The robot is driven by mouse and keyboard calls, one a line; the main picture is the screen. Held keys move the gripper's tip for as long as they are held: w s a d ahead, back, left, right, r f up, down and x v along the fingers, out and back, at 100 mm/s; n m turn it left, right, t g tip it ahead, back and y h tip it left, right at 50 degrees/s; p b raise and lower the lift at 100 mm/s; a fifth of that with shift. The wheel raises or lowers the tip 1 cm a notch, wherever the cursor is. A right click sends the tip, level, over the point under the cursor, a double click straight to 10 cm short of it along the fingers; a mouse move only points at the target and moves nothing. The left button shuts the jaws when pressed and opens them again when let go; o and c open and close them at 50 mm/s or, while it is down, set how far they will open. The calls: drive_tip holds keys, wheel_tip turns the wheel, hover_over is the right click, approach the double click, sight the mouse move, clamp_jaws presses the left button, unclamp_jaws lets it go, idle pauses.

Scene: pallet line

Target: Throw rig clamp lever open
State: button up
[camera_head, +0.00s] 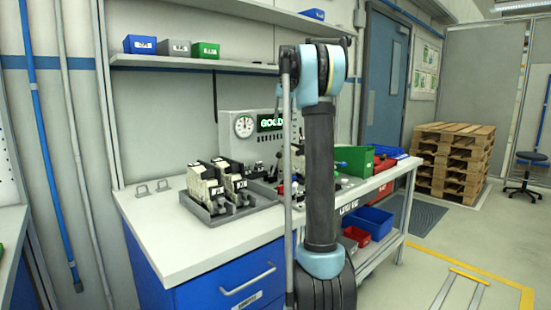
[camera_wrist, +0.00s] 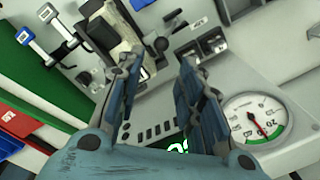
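My gripper (camera_wrist: 157,65) is open and empty in the wrist view, its two dark fingers apart. Between and just beyond the fingertips is a rig (camera_wrist: 120,35) with a pale block and a round black knob (camera_wrist: 162,44). I cannot tell which part is the clamp lever. In the head view my arm hides the gripper and most of the rig.
A grey tray (camera_head: 215,217) holds blocks. A green bin (camera_head: 355,159) is right of my arm. The bench's front left is clear.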

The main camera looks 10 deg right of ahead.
sight(279, 154)
drive_tip(key=f, duration=0.5)
drive_tip(key=w+a+f, duration=0.1)
drive_tip(key=f, duration=1.1)
drive_tip(key=shift+w+a+f, duration=0.1)
drive_tip(key=shift+w+a, duration=0.15)
drive_tip(key=shift+a, duration=0.05)
clamp_jaws()
